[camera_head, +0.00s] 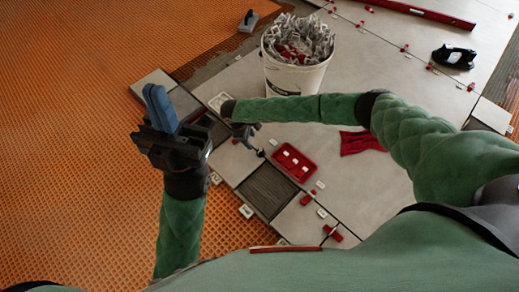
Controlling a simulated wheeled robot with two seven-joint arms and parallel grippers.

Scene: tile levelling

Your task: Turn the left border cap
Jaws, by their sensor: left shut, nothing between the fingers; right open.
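My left gripper (158,103) has blue fingers pressed together, pointing up, with nothing between them. It is held above the orange matting, left of the tiles' left border. My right gripper (246,139) is open at the tiles' left edge, and its arm reaches across the tiles from the right. Small white pieces sit along the left border: one (216,178) just below the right gripper and another (245,211) further down. A red cap (306,199) is further in on a joint. I cannot tell which piece is the left border cap; the grippers may hide part of it.
A white bucket (294,78) full of grey clips stands behind my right forearm. A red tray (294,162) with white pieces and a red cloth (361,142) lie on the tiles. A dark tool (454,57) and a red level (420,12) are farther back.

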